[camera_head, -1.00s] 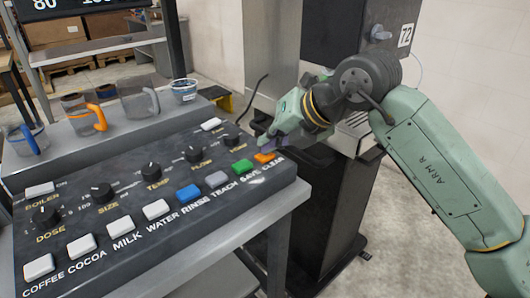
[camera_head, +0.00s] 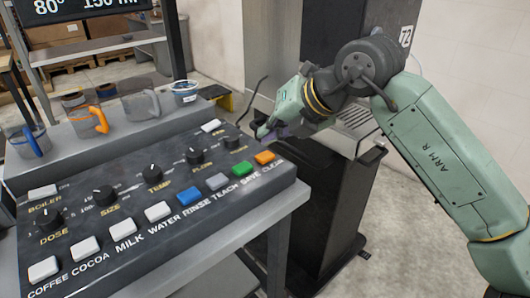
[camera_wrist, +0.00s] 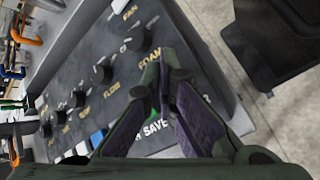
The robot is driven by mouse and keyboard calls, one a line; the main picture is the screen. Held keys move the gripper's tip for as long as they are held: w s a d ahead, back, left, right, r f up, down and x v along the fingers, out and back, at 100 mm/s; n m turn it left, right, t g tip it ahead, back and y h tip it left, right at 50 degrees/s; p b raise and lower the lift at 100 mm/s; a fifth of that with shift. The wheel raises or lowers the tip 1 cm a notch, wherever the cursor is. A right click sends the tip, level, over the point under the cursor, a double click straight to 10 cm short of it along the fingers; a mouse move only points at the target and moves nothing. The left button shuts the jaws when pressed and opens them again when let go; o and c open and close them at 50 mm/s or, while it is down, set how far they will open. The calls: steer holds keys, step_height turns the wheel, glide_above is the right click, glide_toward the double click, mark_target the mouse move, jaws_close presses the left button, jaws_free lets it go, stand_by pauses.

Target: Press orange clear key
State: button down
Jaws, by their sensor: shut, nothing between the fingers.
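The orange clear key (camera_head: 264,158) is at the right end of the front row of keys on the dark control panel (camera_head: 130,215), above the label "CLEAR". My gripper (camera_head: 262,132) is just above and behind this key in the head view, with a visible gap between them. In the wrist view my gripper (camera_wrist: 166,88) has its fingertips together, with nothing between them, over the panel. The fingers hide the orange key there. The green save key (camera_head: 242,167) is just left of the orange one.
Black knobs (camera_head: 195,155) and a white switch (camera_head: 211,126) sit behind the keys. Several cups, including a clear one with an orange handle (camera_head: 101,120), stand on the ledge behind the panel. A dark cabinet (camera_head: 322,200) stands to the right.

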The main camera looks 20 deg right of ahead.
mark_target(269, 154)
steer(key=shift+r+p, duration=0.9)
steer(key=shift+r, duration=1.25)
